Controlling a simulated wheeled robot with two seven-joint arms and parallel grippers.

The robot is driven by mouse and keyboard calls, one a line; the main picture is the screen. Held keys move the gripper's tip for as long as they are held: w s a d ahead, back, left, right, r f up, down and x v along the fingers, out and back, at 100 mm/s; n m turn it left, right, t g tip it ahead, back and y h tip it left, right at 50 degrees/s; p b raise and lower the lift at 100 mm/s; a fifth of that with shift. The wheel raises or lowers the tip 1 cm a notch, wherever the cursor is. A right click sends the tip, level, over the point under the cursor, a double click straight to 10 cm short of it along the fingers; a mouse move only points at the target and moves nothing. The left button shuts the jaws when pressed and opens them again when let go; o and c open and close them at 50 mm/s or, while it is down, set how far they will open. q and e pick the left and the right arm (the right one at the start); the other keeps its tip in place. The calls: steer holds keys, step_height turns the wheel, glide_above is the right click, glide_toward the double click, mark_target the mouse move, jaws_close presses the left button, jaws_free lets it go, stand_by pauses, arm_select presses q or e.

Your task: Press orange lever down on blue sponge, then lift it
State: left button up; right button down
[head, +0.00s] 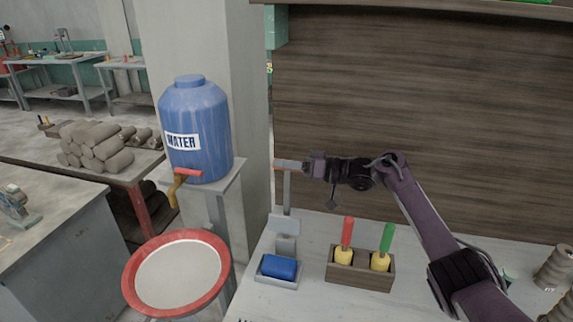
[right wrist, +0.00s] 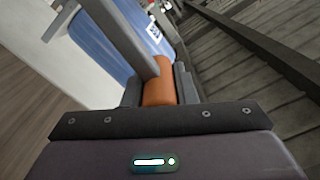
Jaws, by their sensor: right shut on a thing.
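The orange lever handle (head: 277,163) sits at the top of an upright grey lever bar (head: 287,191), which rises from a grey stand (head: 285,225) on the table. My right gripper (head: 288,165) reaches in from the right and is shut on the handle. In the right wrist view the orange handle (right wrist: 160,86) lies between the fingers, with the grey bar running up to the left. The blue sponge (head: 279,267) lies in a small grey tray (head: 277,283) at the foot of the stand, well below the handle. My left gripper is out of view.
A wooden box (head: 360,283) with a red-handled and a green-handled tool stands right of the sponge. A blue water barrel (head: 196,130) and a red-rimmed basin (head: 222,276) are at left. A wooden panel (head: 420,100) rises behind the table.

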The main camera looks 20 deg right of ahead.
steer(key=shift+f, duration=0.15)
steer(key=c, duration=1.5)
jaws_free()
steer(key=o, duration=0.3)
steer(key=shift+w+d, duration=0.15)
steer(key=shift+w, duration=0.05)
steer(key=shift+o, duration=0.2)
steer(key=shift+s+d+b, duration=0.3)
steer(key=shift+s+d, duration=0.05)
steer(key=shift+d, duration=0.05)
steer(key=b+v, duration=0.2)
steer(key=v, duration=0.4)
steer(key=shift+s+d, duration=0.2)
steer(key=shift+d, duration=0.1)
